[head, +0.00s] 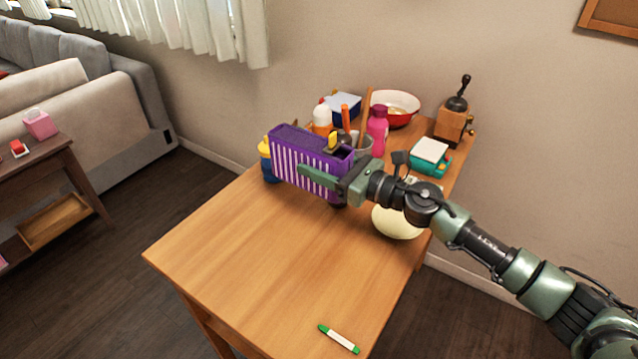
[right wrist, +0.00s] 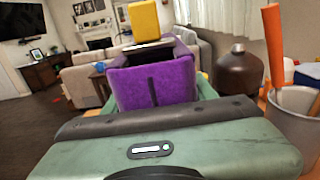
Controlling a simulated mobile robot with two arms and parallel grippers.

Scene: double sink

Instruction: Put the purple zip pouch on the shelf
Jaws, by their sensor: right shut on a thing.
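The purple zip pouch (head: 300,163), with white stripes down its side, is held upright above the far part of the wooden table. My right gripper (head: 322,180) is shut on it, with a green finger across its near side. In the right wrist view the pouch (right wrist: 155,84) sits between the fingers, with a dark line down its face. A yellow piece (right wrist: 144,20) shows above it; I cannot tell if it belongs to the pouch. A low wooden unit (head: 62,165) with a lower shelf board (head: 52,215) stands at the left. My left gripper is not in view.
A green-capped marker (head: 339,339) lies at the near edge. The table's middle (head: 270,255) is clear.

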